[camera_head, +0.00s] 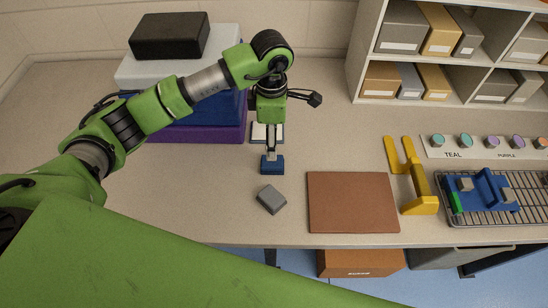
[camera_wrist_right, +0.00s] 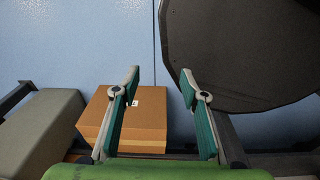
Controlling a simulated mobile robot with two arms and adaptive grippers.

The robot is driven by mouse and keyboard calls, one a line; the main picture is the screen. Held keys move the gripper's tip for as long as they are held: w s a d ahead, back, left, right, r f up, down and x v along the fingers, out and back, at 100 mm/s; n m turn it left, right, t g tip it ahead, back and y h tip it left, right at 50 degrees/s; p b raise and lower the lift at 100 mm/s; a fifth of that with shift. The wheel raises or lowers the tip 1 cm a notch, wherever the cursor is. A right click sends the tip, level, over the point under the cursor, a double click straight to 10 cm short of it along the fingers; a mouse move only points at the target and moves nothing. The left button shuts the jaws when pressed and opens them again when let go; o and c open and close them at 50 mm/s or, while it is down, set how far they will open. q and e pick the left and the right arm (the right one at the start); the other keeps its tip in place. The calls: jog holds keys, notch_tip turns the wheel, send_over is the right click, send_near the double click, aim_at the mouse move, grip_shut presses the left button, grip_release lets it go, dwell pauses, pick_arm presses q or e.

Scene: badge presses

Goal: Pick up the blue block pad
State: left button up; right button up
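A small blue block (camera_head: 272,165), which looks like the blue block pad, is near the middle of the table in the head view. My left gripper (camera_head: 271,150) reaches down from above, and its fingertips meet the top of the block. The fingers look narrow from this side, so I cannot tell whether they are closed on it, or whether the block touches the table. A flat white pad with a blue edge (camera_head: 260,139) lies just behind, partly hidden by the gripper. My right gripper (camera_wrist_right: 158,97) is open and empty in the right wrist view, facing the floor area.
A grey block (camera_head: 271,199) lies in front of the blue block. A brown mat (camera_head: 352,203), a yellow forked stand (camera_head: 419,192) and a wire rack (camera_head: 525,207) with a blue fixture (camera_head: 490,190) are to the right. Stacked bins (camera_head: 205,123) stand behind my left arm. A cardboard box (camera_wrist_right: 138,118) is below.

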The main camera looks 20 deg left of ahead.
pick_arm(q)
send_over(272, 164)
jog(key=f, duration=0.4)
jog(key=shift+w+a+f+p, duration=0.15)
jog(key=shift+w+f+p, duration=0.2)
jog(key=shift+p, duration=0.05)
jog(key=shift+w+f, duration=0.1)
jog(key=shift+f, duration=0.3)
jog(key=shift+f+p, duration=0.45)
jog(key=shift+f, duration=0.1)
notch_tip(272, 164, down, 4)
jog(key=shift+r+p, duration=0.2)
jog(key=shift+p, duration=0.5)
jog(key=shift+f, duration=0.4)
jog(key=c, duration=1.2)
pick_arm(e)
jog(key=s+r, duration=0.2)
jog(key=r, duration=0.1)
jog(key=shift+r, duration=0.15)
